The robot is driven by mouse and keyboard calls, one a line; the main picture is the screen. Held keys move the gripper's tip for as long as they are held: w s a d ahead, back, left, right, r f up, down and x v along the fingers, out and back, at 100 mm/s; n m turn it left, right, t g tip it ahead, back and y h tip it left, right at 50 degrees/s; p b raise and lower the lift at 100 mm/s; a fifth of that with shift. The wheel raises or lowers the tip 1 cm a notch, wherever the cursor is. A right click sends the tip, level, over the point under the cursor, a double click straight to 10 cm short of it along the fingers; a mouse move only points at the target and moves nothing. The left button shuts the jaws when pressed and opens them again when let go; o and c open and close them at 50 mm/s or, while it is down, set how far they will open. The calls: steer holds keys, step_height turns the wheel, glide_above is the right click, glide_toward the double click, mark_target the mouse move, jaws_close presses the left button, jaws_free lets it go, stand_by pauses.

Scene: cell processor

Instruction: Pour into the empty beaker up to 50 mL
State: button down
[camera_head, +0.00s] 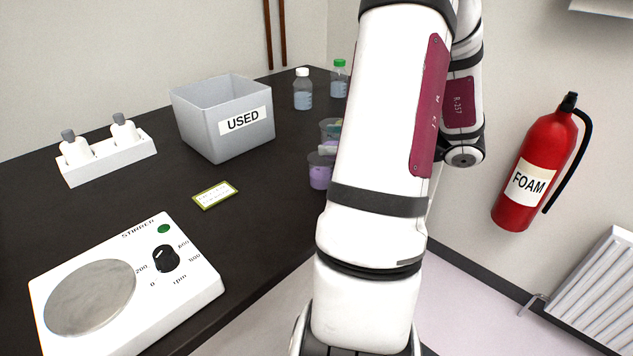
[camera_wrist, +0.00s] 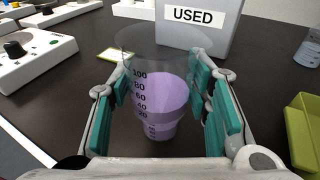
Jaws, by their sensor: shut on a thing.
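In the wrist view, my gripper (camera_wrist: 165,108) is shut on a clear graduated beaker (camera_wrist: 165,45), with teal pads on both sides of it. Purple liquid shows through its wall beside the marks from 20 to 100. Below, a narrower purple part with small marks (camera_wrist: 153,131) shows; I cannot tell clearly whether it is a second beaker. In the head view, a beaker with purple liquid (camera_head: 320,176) is at the bench's right edge, partly behind my arm. Another clear vessel (camera_head: 329,126) shows just above it, also partly hidden. No pouring stream is visible.
A grey USED bin (camera_head: 205,130), a white rack with two bottles (camera_head: 110,160), a small yellow-edged card (camera_head: 215,194) and a stirrer (camera_head: 190,290) stand on the dark bench. Two bottles (camera_head: 303,97) stand behind. A green container (camera_wrist: 302,140) is at right in the wrist view.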

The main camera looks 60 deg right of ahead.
steer(key=shift+r, duration=0.15)
step_height(320, 180, up, 5)
steer(key=p, duration=0.4)
steer(key=shift+s, duration=0.1)
